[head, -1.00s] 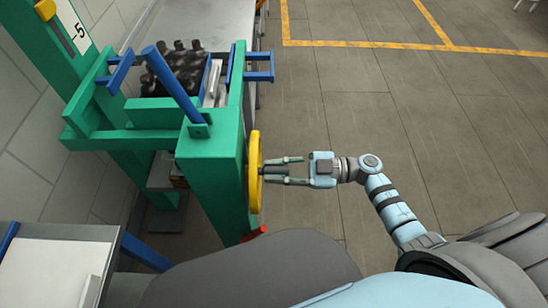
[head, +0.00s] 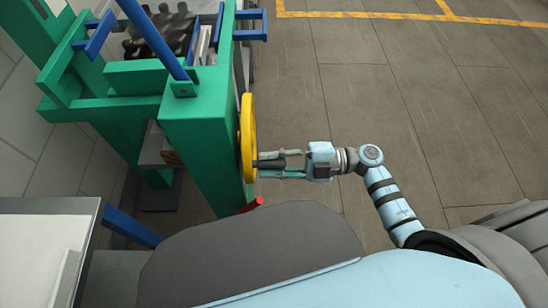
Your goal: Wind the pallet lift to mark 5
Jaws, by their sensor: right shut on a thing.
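The pallet lift is a green frame (head: 203,130) on the left with a yellow handwheel (head: 247,137) on its right side, seen nearly edge-on. My right gripper (head: 268,164) is at the wheel's right face, its fingers shut on the wheel's dark handle (head: 267,161). The fingers partly cover the handle. The lift's scale is almost wholly cut off at the top left, so its mark cannot be read. My left gripper is out of view.
A crate of dark bottles (head: 165,32) sits behind the green frame, near blue bars (head: 150,38). A red piece (head: 250,205) is low by the wheel. A white-topped table (head: 40,228) is at lower left. Floor to the right is clear.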

